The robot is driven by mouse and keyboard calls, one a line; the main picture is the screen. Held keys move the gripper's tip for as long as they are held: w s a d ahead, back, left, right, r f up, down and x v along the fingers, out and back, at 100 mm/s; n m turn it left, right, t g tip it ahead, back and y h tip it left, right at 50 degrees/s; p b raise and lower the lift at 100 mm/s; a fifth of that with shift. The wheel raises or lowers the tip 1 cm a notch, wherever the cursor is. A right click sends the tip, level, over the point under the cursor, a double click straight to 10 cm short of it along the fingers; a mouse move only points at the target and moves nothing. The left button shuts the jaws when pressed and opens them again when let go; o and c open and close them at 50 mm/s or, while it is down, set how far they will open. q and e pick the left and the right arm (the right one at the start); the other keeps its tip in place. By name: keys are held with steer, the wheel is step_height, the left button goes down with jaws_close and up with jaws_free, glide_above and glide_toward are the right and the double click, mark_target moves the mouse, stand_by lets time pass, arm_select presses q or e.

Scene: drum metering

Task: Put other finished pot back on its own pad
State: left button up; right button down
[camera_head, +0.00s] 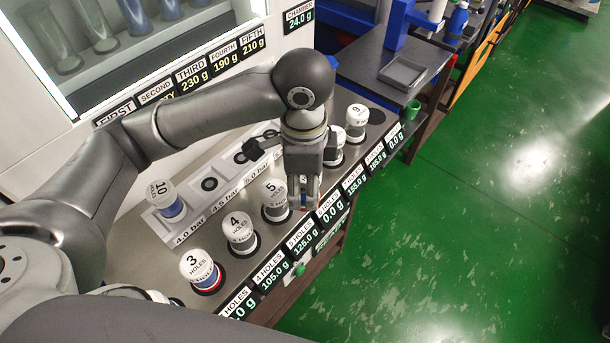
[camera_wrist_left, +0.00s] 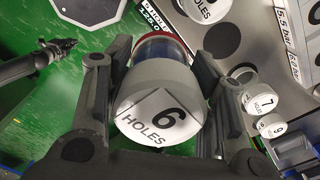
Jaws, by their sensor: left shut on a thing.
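My left gripper (camera_head: 308,200) is shut on the pot marked 6 HOLES (camera_wrist_left: 160,110), which has a white lid, a clear body and a red ring. In the head view the gripper mostly hides this pot, near the bench's front edge by a 0.0 g display (camera_head: 332,210). In the left wrist view a bare dark round pad (camera_wrist_left: 222,40) lies beside the held pot, between the 5 pot (camera_wrist_left: 205,8) and the 7 pot (camera_wrist_left: 263,103). Pot and pad look apart; the height gap is unclear. My right gripper (camera_wrist_left: 62,48) shows small in the wrist view; its jaws are unclear.
The 3 pot (camera_head: 198,266), 4 pot (camera_head: 239,231) and 5 pot (camera_head: 274,196) stand along the bench's front. Green floor (camera_head: 470,220) lies clear beyond the front.

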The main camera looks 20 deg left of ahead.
arm_select(q)
steer(key=w+a+f+p, duration=0.1)
steer(key=w+f, duration=0.1)
steer(key=w, duration=0.1)
steer(key=w+a+f, duration=0.1)
steer(key=w+f, duration=0.2)
steer(key=w, duration=0.1)
steer(key=w+a+f+p, duration=0.1)
steer(key=w+f, duration=0.2)
steer(key=w, duration=0.1)
steer(key=shift+w+a+p, duration=0.1)
steer(key=shift+a+p, duration=0.05)
steer(key=shift+p, duration=0.15)
steer(key=shift+w+a+f, duration=0.1)
steer(key=shift+w+f, duration=0.2)
steer(key=shift+f, duration=0.15)
steer(key=shift+w+f+p, duration=0.1)
steer(key=shift+f+p, duration=0.25)
step_height(320, 180, down, 2)
steer(key=shift+f+p, duration=0.1)
steer(key=shift+p, duration=0.45)
steer(key=shift+f, duration=0.25)
steer(key=shift+f, duration=0.15)
steer(key=o, duration=1.3)
steer(key=shift+c, duration=0.2)
